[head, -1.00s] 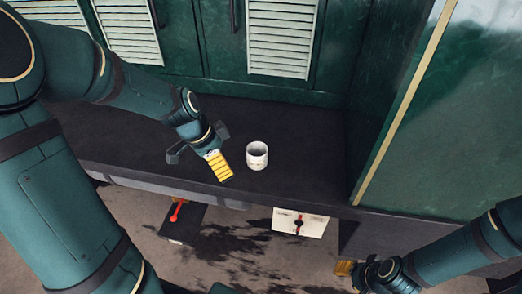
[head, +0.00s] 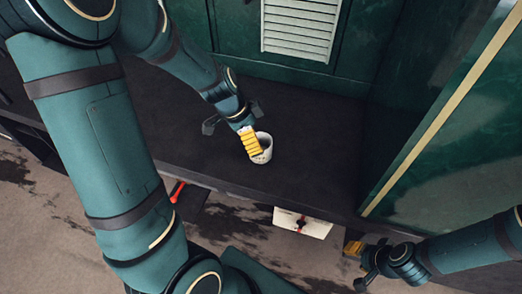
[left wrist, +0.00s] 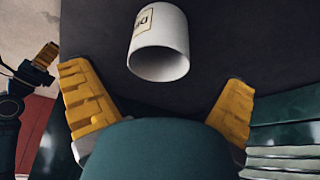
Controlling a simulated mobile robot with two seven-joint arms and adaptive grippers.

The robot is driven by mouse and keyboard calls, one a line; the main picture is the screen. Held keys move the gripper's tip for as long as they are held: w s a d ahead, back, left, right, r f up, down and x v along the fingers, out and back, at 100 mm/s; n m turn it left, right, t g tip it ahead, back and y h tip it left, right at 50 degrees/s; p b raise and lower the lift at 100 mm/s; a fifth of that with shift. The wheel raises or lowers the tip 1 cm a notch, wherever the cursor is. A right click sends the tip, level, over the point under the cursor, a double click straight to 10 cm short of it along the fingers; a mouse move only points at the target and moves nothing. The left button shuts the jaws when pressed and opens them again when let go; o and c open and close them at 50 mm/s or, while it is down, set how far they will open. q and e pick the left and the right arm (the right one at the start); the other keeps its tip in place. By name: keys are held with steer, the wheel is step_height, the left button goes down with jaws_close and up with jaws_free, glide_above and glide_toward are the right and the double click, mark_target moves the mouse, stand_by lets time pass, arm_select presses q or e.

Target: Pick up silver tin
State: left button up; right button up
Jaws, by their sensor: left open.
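The silver tin (head: 263,156) looks like a pale, open-topped cup and stands upright on the dark counter. In the left wrist view the tin (left wrist: 158,55) shows a small label and its open rim. My left gripper (head: 251,141) is open, and its yellow finger overlaps the tin's left side in the head view. In the left wrist view the tin lies ahead, between the two spread yellow fingers and apart from both. My right gripper (head: 358,262) is low at the right, away from the tin; its opening is unclear.
The dark counter (head: 310,145) is otherwise bare around the tin. Green cabinets with a pale louvred panel (head: 300,30) stand behind. A green wall with brass trim (head: 440,115) closes the right end. A white box (head: 302,223) and a red handle (head: 177,191) show below the front edge.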

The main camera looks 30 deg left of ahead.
mark_target(263, 146)
arm_select(q)
steer(key=shift+b+x, duration=0.65)
steer(key=shift+x, duration=2.25)
steer(key=shift+d, duration=0.15)
steer(key=c, duration=1.2)
